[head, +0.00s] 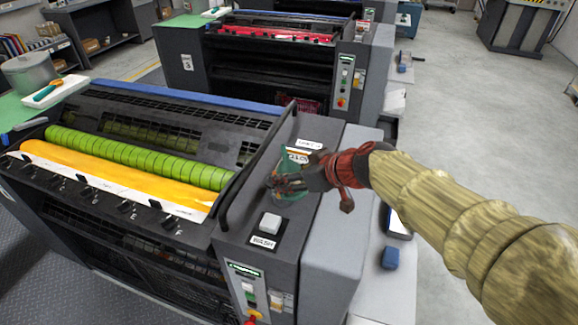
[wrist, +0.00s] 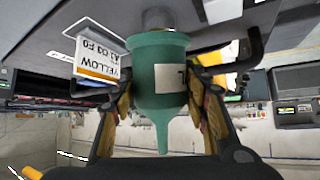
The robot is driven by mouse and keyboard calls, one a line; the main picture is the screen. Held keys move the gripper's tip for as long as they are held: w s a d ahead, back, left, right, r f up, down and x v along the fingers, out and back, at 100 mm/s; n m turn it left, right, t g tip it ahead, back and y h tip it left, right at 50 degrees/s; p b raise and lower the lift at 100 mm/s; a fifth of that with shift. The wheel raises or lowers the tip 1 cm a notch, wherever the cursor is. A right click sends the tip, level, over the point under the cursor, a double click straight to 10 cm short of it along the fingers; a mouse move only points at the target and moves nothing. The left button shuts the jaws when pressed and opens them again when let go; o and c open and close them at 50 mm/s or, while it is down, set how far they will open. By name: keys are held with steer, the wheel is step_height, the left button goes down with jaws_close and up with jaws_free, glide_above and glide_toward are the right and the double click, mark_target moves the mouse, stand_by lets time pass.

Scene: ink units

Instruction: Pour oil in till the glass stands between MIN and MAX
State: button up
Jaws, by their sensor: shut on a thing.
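My gripper (head: 284,184) is over the right end of the near press, above its grey side housing. It is shut on a green oil bottle (wrist: 160,75) with a tapering spout and a pale label. In the wrist view the fingers stand on both sides of the bottle, and the spout points down in that picture, where lettering appears upside down. In the head view the bottle (head: 292,194) is partly covered by the fingers. A grey round part (wrist: 157,18) shows behind the bottle's wide end. I cannot make out the glass or its MIN and MAX marks.
A pale square block (head: 270,222) sits on the housing in front of my gripper. A dark curved bar (head: 256,165) rises left of it. A YELLOW card (wrist: 97,52) is close by. The rollers (head: 140,155) lie left; open floor (head: 480,130) lies right.

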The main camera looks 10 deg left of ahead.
mark_target(303, 194)
steer(key=shift+s+d+f+g+h+p, duration=0.3)
steer(key=shift+d+g+h+p, duration=0.25)
steer(key=shift+p, duration=3.35)
steer(key=shift+s+d+f+g+h+p, duration=0.3)
steer(key=shift+h+p, duration=0.35)
steer(key=shift+p, duration=3.2)
steer(key=g+h+p, duration=0.1)
steer(key=p, duration=0.8)
steer(key=d+f+g+h+p, duration=0.1)
steer(key=h+p, duration=0.1)
steer(key=p, duration=0.7)
steer(key=shift+s+d, duration=0.3)
steer(key=shift+s, duration=0.1)
steer(key=shift+s+d+f+p, duration=0.1)
steer(key=shift+f+p, duration=0.2)
steer(key=shift+p, duration=0.7)
steer(key=shift+s+d+r+g+h+p, duration=0.15)
steer(key=shift+h+p, duration=0.15)
steer(key=shift+p, duration=1.05)
steer(key=shift+w+f+g+h+p, duration=0.1)
steer(key=shift+h+p, duration=0.2)
steer(key=shift+p, duration=1)
